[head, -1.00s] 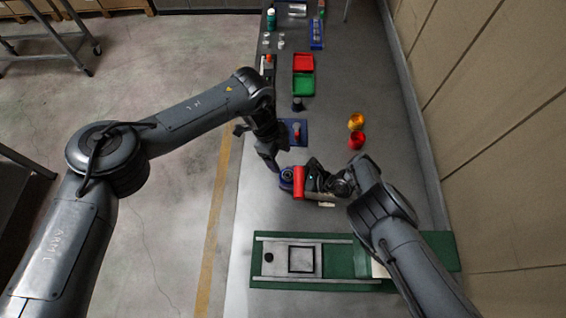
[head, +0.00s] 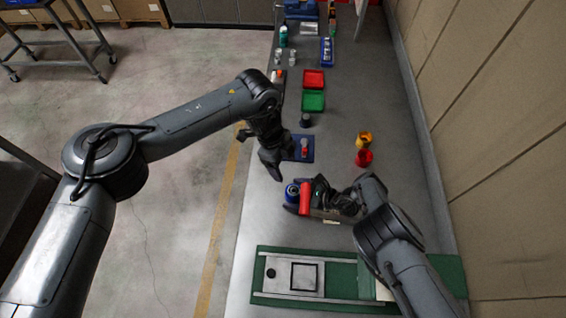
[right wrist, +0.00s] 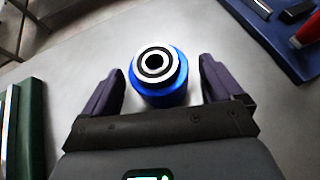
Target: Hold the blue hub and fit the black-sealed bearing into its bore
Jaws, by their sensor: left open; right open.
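The blue hub (head: 291,193) stands upright on the grey bench; it also shows in the right wrist view (right wrist: 160,92). A bearing (right wrist: 155,63) with pale rings and a black seal shows at the top of the hub, centred on its bore. I cannot tell how deep it sits. My right gripper (right wrist: 158,88) is open, with one finger on each side of the hub and a visible gap on both sides. My left gripper (head: 299,171) is open and empty, just beyond the hub and apart from it.
Red (head: 314,78) and green (head: 313,101) trays stand farther back. Yellow (head: 365,137) and red (head: 363,158) cups stand at right. A green-framed fixture (head: 340,291) lies in front.

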